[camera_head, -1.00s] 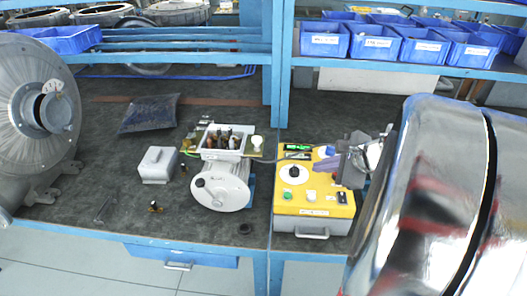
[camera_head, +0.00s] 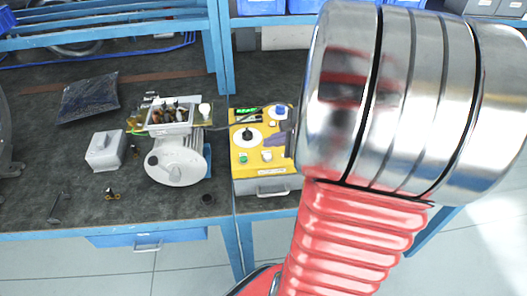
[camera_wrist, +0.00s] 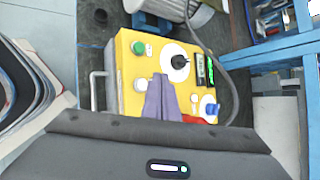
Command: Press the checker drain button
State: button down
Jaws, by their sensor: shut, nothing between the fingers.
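The yellow checker (camera_head: 240,172) stands on the bench in the head view and fills the middle of the wrist view (camera_wrist: 125,70). On its top are a green button (camera_wrist: 139,47), a white button (camera_wrist: 140,85), a black knob on a white dial (camera_wrist: 178,62), a lit display (camera_wrist: 210,70) and a blue knob (camera_wrist: 211,108). I cannot read which button is the drain. My gripper (camera_wrist: 160,80) is shut and empty, its fingertips over the checker's top beside the white button. I cannot tell whether they touch.
The motor (camera_head: 178,165) with its open wiring box stands just left of the checker. A grey box (camera_head: 105,150) and a dark bag (camera_head: 88,98) lie further left. The checker has a handle (camera_head: 272,190) at its front. Blue bins (camera_head: 262,6) sit on the shelf behind.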

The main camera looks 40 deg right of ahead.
jog(key=shift+f, duration=1.35)
jog(key=shift+f, duration=0.1)
dwell(1.0)
jog(key=shift+f, duration=0.25)
jog(key=shift+f, duration=0.4)
dwell(0.8)
jog(key=shift+r, duration=0.15)
dwell(0.7)
jog(key=shift+r, duration=0.65)
jog(key=shift+r, duration=0.1)
jog(key=shift+r, duration=2.45)
jog(key=shift+w, duration=0.1)
